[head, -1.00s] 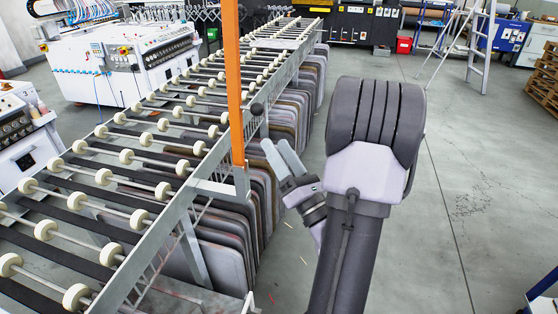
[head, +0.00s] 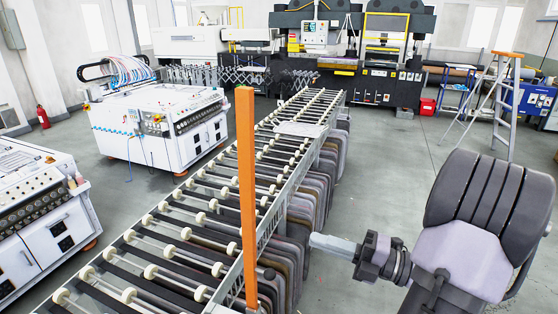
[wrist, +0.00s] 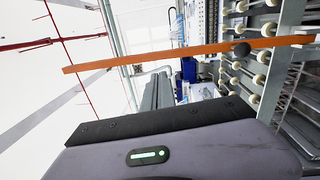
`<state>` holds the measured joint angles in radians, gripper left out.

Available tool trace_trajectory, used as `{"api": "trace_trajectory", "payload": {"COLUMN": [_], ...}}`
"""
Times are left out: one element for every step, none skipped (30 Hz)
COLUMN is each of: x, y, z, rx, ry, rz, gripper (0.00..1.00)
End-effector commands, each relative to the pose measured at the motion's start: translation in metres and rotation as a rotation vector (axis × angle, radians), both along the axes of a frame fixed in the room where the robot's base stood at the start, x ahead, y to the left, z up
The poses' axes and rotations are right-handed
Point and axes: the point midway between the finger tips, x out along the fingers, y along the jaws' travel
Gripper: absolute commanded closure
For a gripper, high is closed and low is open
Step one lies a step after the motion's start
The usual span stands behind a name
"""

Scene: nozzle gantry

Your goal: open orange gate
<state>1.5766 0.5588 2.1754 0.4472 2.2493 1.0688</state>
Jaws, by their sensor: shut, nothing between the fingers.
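The orange gate bar (head: 247,190) stands upright at the right edge of the roller conveyor in the head view. In the wrist view the grey fingers (wrist: 158,93) point away from the camera, below the bar in the picture.
The roller conveyor (head: 180,235) runs into the distance, with dark rounded panels (head: 322,180) hanging along its right side. White machines (head: 160,125) stand to the left. A stepladder (head: 497,100) stands at the back right. The grey floor (head: 400,165) right of the conveyor is mostly clear.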

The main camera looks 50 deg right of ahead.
Motion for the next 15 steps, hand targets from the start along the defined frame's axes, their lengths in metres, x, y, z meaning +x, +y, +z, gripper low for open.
{"api": "trace_trajectory", "payload": {"x": [-0.005,-0.006,-0.007,-0.006,-0.004,0.0,0.004,0.009,0.017,0.023,0.029,0.037,0.044,0.05,0.058], "y": [-0.001,0.0,0.0,0.001,0.002,0.004,0.005,0.008,0.011,0.014,0.016,0.02,0.023,0.025,0.028], "z": [0.012,0.01,0.009,0.007,0.005,0.004,0.003,0.003,0.003,0.003,0.003,0.004,0.004,0.004,0.005], "rx": [0.024,0.036,0.049,0.054,0.056,0.057,0.057,0.057,0.057,0.057,0.057,0.057,0.057,0.057,0.057], "ry": [0.036,0.054,0.069,0.076,0.079,0.08,0.079,0.078,0.078,0.077,0.077,0.078,0.077,0.076,0.076], "rz": [0.013,0.021,0.026,0.03,0.031,0.033,0.033,0.034,0.033,0.034,0.034,0.034,0.034,0.033,0.033], "gripper": [1.0,1.0,1.0,1.0,1.0,1.0,1.0,1.0,1.0,1.0,1.0,1.0,1.0,1.0,1.0]}}
